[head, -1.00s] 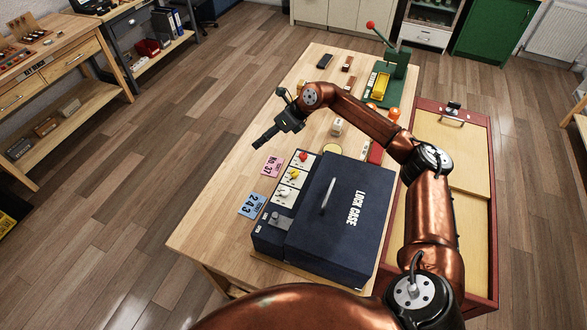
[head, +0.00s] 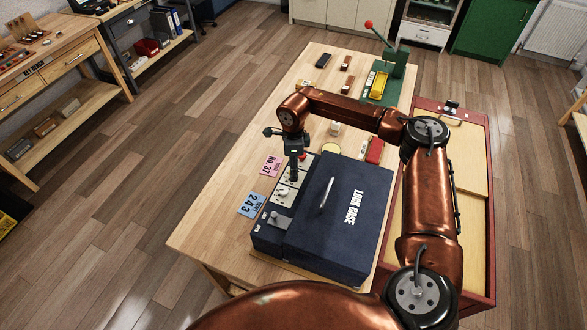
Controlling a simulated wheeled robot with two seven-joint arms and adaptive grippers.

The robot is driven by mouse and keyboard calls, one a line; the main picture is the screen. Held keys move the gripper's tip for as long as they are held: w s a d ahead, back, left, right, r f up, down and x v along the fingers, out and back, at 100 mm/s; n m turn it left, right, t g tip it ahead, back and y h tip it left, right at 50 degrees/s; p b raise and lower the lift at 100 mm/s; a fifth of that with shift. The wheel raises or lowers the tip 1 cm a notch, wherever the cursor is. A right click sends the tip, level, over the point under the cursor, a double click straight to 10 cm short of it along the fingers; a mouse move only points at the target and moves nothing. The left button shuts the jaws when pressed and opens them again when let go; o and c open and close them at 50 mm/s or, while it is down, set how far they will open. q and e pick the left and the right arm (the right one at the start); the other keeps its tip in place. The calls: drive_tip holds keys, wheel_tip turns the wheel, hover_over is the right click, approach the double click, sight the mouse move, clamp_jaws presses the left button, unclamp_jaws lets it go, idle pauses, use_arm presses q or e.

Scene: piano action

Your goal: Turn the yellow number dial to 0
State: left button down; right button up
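The dark blue lock case (head: 345,232) stands on the wooden table, with a row of dials on pale plates along its left side. My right gripper (head: 293,177) points straight down over the middle of this row, where it hides the yellow dial. I cannot tell whether it touches the dial, or whether its fingers are open or shut. Part of the red dial (head: 303,156) shows just behind the gripper. The white dial (head: 283,190) is in front of it. The yellow dial's setting cannot be read. My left gripper is not in view.
A pink card (head: 270,166) and a blue card (head: 251,204) lie left of the case. A green press (head: 390,75) with a red-knobbed lever stands at the back. A red-edged drawer unit (head: 478,150) adjoins the table at right. The table's left part (head: 222,205) is clear.

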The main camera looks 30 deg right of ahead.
drive_tip(key=shift+f, duration=0.45)
drive_tip(key=shift+c, duration=0.3)
clamp_jaws()
